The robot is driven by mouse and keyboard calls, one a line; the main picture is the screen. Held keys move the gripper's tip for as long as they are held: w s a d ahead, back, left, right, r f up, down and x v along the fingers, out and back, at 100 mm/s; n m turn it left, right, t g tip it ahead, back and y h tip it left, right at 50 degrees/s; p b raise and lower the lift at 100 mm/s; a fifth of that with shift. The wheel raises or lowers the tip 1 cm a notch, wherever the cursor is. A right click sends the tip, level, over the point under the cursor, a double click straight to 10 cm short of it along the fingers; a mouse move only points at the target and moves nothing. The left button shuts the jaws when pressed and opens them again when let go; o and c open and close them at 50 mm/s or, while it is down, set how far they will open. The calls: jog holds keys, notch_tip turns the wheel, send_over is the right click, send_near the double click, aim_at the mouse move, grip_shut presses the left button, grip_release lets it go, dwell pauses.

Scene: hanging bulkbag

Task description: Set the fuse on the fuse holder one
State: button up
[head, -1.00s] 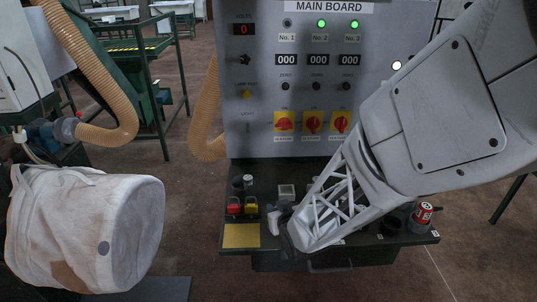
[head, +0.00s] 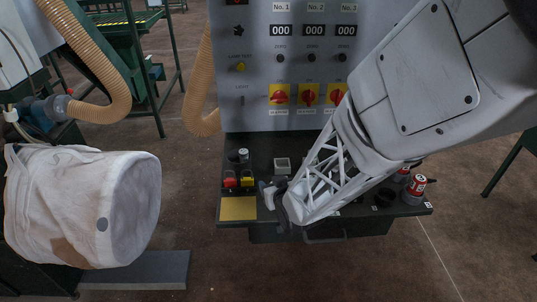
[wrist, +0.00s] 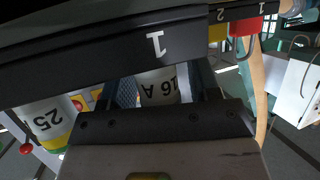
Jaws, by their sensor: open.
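In the wrist view a pale cylinder marked "16 A" (wrist: 158,88), which looks like the fuse, shows just beyond my gripper (wrist: 160,98). A dark bar labelled "1" (wrist: 110,45) crosses in front of it; I cannot tell whether this is fuse holder one. My gripper is open; whether the fuse is between the fingers or behind them is unclear. In the head view my gripper (head: 276,200) is low at the front of the dark shelf (head: 262,150), right of a yellow pad (head: 238,208). My arm hides much of the shelf there.
A white-and-yellow cylinder marked "25" (wrist: 45,120) is at left in the wrist view. Red (head: 230,178) and yellow (head: 248,178) blocks, a grey square box (head: 282,165), a black cup (head: 384,198) and a red can (head: 416,186) crowd the shelf.

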jog(key=shift+s, duration=0.1)
jog(key=shift+v, duration=3.8)
jog(key=shift+f, duration=0.1)
jog(key=shift+d, duration=0.1)
jog(key=shift+d+r+h, duration=0.3)
jog(key=shift+d+r, duration=0.15)
jog(key=shift+r, duration=0.15)
jog(key=s+d+r+m+g+h, duration=0.2)
jog(key=s+d+r+g, duration=0.3)
jog(key=s+r, duration=0.3)
jog(key=s+d+r+m+g+h, duration=0.1)
jog(key=s+d+r+g, duration=0.4)
jog(key=s+r, duration=0.3)
jog(key=s, duration=0.2)
jog(key=shift+s+r+m+h, duration=0.3)
jog(key=shift+s+m+h, duration=0.05)
jog(key=shift+m+h, duration=0.05)
jog(key=shift+o, duration=0.4)
